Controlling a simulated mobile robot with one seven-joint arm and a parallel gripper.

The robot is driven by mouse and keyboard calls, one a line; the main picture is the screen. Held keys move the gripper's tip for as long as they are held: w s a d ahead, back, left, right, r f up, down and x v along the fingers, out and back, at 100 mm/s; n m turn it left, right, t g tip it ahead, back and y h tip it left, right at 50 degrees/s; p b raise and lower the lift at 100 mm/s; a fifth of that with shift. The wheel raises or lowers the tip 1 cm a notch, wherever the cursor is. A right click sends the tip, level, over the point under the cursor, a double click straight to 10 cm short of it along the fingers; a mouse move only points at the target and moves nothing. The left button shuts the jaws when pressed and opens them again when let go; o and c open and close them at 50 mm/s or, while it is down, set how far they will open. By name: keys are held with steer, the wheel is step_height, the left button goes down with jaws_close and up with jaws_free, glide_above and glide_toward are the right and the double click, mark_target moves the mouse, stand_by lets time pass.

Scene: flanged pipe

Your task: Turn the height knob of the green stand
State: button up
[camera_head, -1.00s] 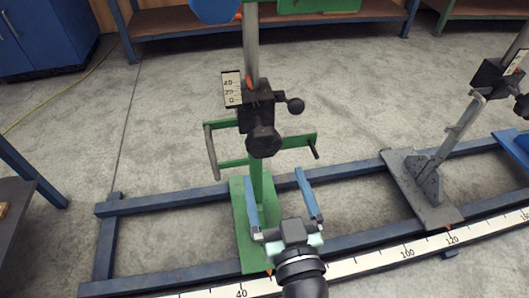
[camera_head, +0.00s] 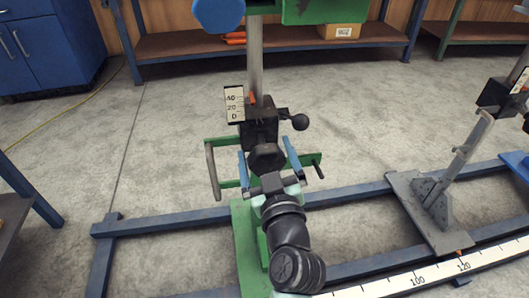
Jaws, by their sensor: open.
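The green stand (camera_head: 246,225) stands on the blue rail frame, with a grey post (camera_head: 255,65) rising from it. A black clamp block with a dark knob (camera_head: 266,157) on its front sits on the post; I take this as the height knob. A side lever with a round black ball (camera_head: 300,122) sticks out to the right. A small white scale (camera_head: 234,104) with an orange pointer is on the left. My gripper (camera_head: 267,160) is open, its two blue fingers pointing up on either side of the front knob. I cannot tell whether they touch it.
Green bars with a grey handle (camera_head: 212,170) flank the post at left and right, close to my fingers. A second grey stand (camera_head: 440,205) is on the right. A ruler strip (camera_head: 400,286) runs along the front rail. A workbench (camera_head: 180,46) stands behind; the floor between is clear.

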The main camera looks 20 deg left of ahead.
steer(key=shift+w+a, duration=0.3)
steer(key=shift+w, duration=0.05)
steer(key=c, duration=1.1)
steer(key=shift+m, duration=0.4)
steer(key=m+p, duration=0.2)
steer(key=m, duration=0.2)
steer(key=shift+s+m, duration=0.1)
steer(key=shift+m, duration=0.2)
steer(key=m+p, duration=0.2)
steer(key=m, duration=0.3)
steer(key=shift+a+r, duration=0.1)
steer(key=m+p, duration=0.2)
steer(key=m, duration=0.3)
steer(key=shift+s+r+m+p, duration=0.1)
steer(key=shift+m+p, duration=0.2)
steer(key=shift+m, duration=0.1)
steer(key=m+p, duration=0.2)
steer(key=m, duration=0.3)
steer(key=shift+a+m, duration=0.1)
steer(key=shift+m, duration=0.2)
